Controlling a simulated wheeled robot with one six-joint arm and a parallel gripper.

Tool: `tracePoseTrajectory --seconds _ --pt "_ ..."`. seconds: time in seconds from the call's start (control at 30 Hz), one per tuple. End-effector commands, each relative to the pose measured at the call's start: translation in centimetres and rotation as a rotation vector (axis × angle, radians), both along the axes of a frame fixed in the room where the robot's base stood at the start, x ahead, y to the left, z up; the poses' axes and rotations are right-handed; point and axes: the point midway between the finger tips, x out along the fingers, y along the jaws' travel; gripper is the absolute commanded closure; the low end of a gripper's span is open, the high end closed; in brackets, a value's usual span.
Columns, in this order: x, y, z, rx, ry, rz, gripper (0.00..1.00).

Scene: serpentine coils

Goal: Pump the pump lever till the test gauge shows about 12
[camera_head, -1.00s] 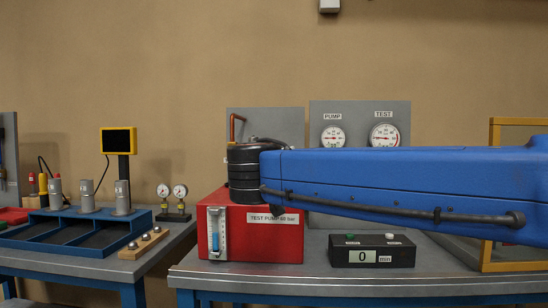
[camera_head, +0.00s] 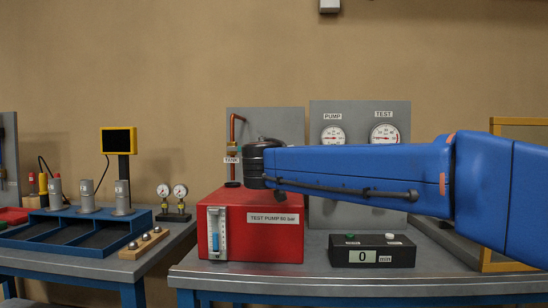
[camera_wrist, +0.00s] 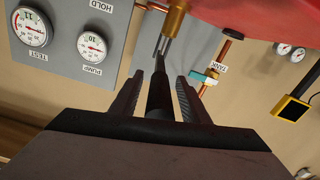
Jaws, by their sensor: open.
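The pump lever (camera_wrist: 158,100), a dark bar with a grip, runs between the two fingers of my gripper (camera_wrist: 160,80) in the wrist view. My gripper is open, with a finger on either side of the lever. In the head view my wrist and arm hide the lever and fingers. The red test pump (camera_head: 275,240) stands on the bench below my wrist. The test gauge (camera_head: 384,134) is on the grey panel and also shows in the wrist view (camera_wrist: 31,27); its needle is too small to read surely.
The pump gauge (camera_head: 333,136) is beside the test gauge. A black timer box (camera_head: 372,257) showing 0 min stands right of the pump. A copper pipe with a teal valve (camera_wrist: 205,76) is near the lever. A blue tray (camera_head: 70,238) is on the left bench.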

Motion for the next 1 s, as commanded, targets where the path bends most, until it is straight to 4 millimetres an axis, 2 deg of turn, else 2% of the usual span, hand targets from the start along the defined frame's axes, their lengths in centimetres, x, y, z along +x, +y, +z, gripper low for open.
tracePoseTrajectory --seconds 0.07,0.23,0.47,1.0 --pt "0.0 0.0 0.0 0.0 0.0 0.0 0.58" --pt "0.0 0.0 0.0 0.0 0.0 0.0 0.99" --pt "0.0 0.0 0.3 0.002 0.006 -0.001 1.0" --pt "0.2 -0.1 3.9 0.007 0.14 -0.003 1.0"
